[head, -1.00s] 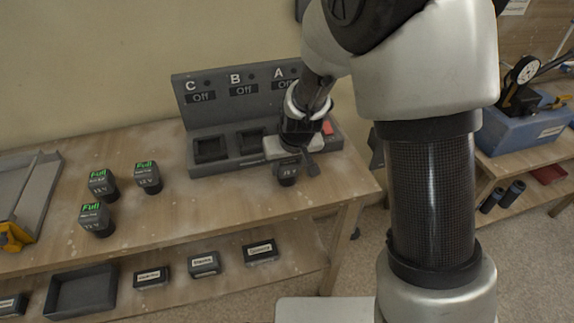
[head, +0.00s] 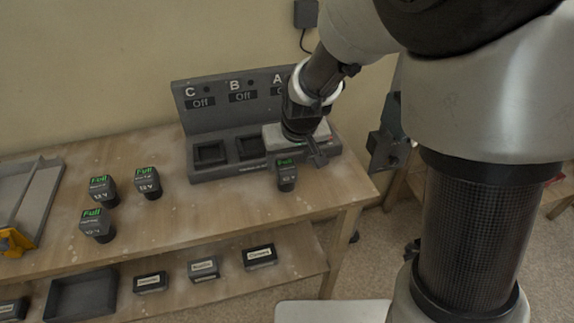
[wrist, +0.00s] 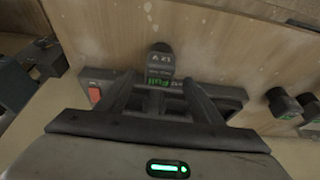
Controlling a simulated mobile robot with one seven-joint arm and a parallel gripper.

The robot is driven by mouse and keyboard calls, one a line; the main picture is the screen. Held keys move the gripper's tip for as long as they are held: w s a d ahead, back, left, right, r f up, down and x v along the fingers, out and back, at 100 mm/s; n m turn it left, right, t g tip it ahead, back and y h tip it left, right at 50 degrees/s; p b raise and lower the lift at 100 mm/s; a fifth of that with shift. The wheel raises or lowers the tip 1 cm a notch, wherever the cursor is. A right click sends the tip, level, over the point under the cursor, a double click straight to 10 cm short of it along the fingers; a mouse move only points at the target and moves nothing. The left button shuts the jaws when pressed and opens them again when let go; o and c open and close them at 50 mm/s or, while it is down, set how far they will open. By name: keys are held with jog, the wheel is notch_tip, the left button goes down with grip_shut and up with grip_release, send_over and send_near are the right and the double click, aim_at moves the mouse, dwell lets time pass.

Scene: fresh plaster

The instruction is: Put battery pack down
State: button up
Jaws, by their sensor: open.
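A dark battery pack (head: 286,175) with a green "Full" display stands upright on the workbench (head: 230,215), just in front of the charger (head: 225,172). In the wrist view the battery pack (wrist: 160,62) shows just beyond and between my spread fingers. My gripper (head: 318,158) is open and empty above the charger's right end, a little to the right of the pack; its fingers also show in the wrist view (wrist: 160,92). They look apart from the pack. My gripper hides most of charger bay A.
Three other "Full" battery packs (head: 103,190) stand on the bench at left, beside a grey tray (head: 25,205). Charger bays B and C are empty and read "Off". The lower shelf holds a dark bin (head: 82,296) and several labelled boxes (head: 204,269). Bench room between packs and charger is free.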

jog(key=s+d+r+m, duration=0.1)
jog(key=s+d+r, duration=0.35)
jog(key=r, duration=0.25)
jog(key=s+d+r+m, duration=0.1)
jog(key=s+d+r, duration=0.35)
jog(key=r, duration=0.25)
jog(key=s+d+r, duration=0.1)
jog(key=s+d, duration=0.1)
jog(key=s, duration=0.4)
jog(key=s+d+r+m+t+h, duration=0.1)
jog(key=s+d+r, duration=0.1)
jog(key=s, duration=0.3)
jog(key=shift+s+d+r, duration=0.25)
jog(key=shift+s+d, duration=0.1)
notch_tip(320, 180, up, 4)
jog(key=p, duration=0.4)
jog(key=shift+f, duration=0.1)
